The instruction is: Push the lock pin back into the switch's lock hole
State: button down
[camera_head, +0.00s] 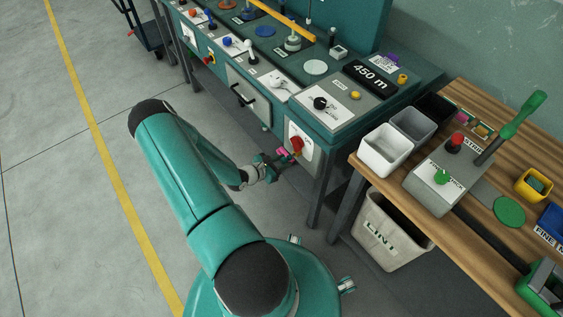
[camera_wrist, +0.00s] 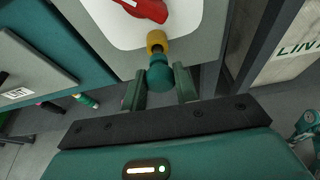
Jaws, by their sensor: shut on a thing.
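The red rotary switch (camera_head: 296,143) sits on a white plate on the front of the teal machine; it also shows at the top of the wrist view (camera_wrist: 146,9). Below it in the wrist view is a yellow collar (camera_wrist: 157,41), apparently the lock hole. A teal round-headed lock pin (camera_wrist: 159,76) lies right below the collar, in line with it. Its tip and how deep it sits are hidden. My gripper (camera_wrist: 162,88) has a finger on each side of the pin and is shut on it. In the head view my gripper (camera_head: 284,160) is at the switch plate.
A linen bin labelled LINT (camera_head: 384,236) stands on the floor to the right, below a wooden bench (camera_head: 462,245). A dark machine leg (camera_head: 322,195) is close to the right of my gripper. The floor to the left is clear.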

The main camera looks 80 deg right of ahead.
jog(key=shift+s+d, duration=0.4)
jog(key=shift+d, duration=0.05)
dwell(0.5)
jog(key=shift+s+d, duration=0.25)
jog(key=shift+s+d, duration=0.1)
jog(key=shift+d, duration=0.05)
jog(key=c, duration=1)
grip_release()
jog(key=v, duration=1.4)
